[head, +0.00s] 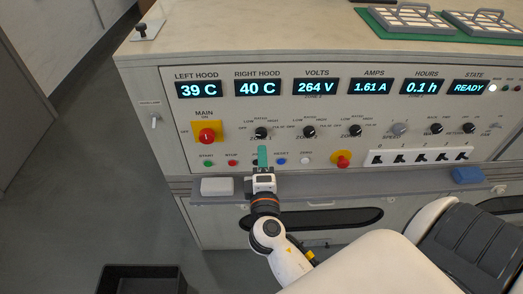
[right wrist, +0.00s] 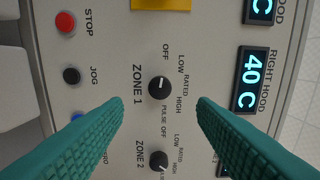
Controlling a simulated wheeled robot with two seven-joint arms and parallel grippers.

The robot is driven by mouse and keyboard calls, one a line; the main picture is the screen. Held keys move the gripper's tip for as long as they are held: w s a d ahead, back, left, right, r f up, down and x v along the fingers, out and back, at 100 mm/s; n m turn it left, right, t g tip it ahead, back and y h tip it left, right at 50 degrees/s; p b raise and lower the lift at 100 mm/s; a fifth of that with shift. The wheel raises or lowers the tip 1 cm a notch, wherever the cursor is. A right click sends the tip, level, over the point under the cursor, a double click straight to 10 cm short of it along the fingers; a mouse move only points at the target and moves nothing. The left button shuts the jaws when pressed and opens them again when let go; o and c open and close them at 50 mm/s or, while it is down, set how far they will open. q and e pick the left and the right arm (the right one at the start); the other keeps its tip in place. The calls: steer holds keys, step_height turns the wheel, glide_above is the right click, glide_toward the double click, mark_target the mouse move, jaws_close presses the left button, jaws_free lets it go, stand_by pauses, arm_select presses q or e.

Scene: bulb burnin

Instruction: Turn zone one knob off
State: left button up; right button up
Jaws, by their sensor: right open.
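The zone 1 knob (head: 261,132) is a round black dial on the front panel, below the volts and right hood displays. In the right wrist view the zone 1 knob (right wrist: 159,88) shows a small white mark that appears to face the RATED label, though it is small. My right gripper (head: 263,157) has teal fingers and is just below the knob in the head view. In the right wrist view my right gripper (right wrist: 160,103) is open and empty, its fingers on either side of the knob and apart from it. My left gripper is not in view.
The zone 2 knob (right wrist: 159,160) sits beside zone 1. The yellow and red main switch (head: 207,134) is to the left. Start, stop and jog buttons line the panel below.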

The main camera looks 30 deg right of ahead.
steer(key=shift+b+v, duration=0.3)
steer(key=shift+v, duration=1.45)
